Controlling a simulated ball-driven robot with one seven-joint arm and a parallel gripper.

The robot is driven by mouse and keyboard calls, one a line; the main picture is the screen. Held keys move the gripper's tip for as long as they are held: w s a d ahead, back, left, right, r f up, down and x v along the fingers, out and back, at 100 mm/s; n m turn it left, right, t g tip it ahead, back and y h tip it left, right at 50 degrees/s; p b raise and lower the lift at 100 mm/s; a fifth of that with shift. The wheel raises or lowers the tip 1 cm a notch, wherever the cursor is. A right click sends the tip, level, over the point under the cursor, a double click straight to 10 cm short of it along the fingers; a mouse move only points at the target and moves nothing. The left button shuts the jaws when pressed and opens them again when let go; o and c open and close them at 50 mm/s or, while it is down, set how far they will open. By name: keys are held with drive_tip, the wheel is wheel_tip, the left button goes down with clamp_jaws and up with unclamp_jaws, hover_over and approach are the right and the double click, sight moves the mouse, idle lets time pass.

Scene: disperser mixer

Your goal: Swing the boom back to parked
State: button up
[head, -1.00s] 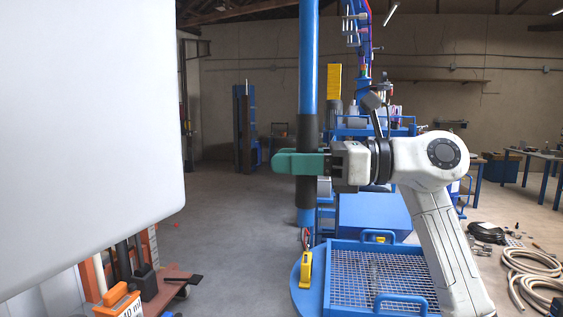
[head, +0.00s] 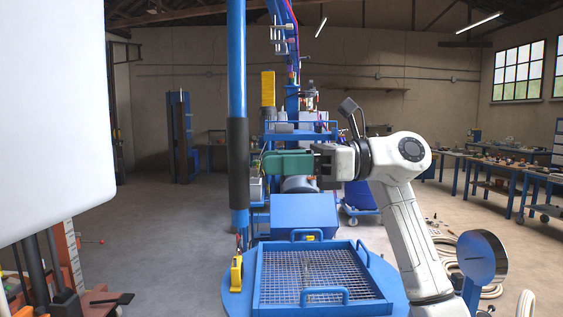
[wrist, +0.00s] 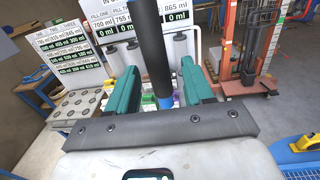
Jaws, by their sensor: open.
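A blue upright pole with a black sleeve (head: 238,165) hangs in the head view, its top out of frame. It seems to belong to the boom, whose main beam I cannot make out. My gripper (head: 264,164), with green fingers, is to the right of the sleeve, level with it. Its fingers are open and point left, with a small gap between the fingertips and the sleeve. In the wrist view the dark pole (wrist: 162,75) lines up between the two spread fingers, not gripped.
A blue-framed mesh grate (head: 322,275) with handles stands below my arm. A yellow block (head: 236,274) sits beside it. A white panel (head: 50,110) fills the left. An orange stand (head: 66,245) is below it. Workbenches (head: 500,172) line the right. Floor is clear at centre left.

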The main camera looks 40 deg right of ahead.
drive_tip(key=shift+o, duration=0.6)
drive_tip(key=shift+a, duration=0.1)
drive_tip(key=b+v, duration=0.2)
drive_tip(key=v, duration=0.8)
drive_tip(key=shift+s+d, duration=0.15)
drive_tip(key=shift+d, duration=0.2)
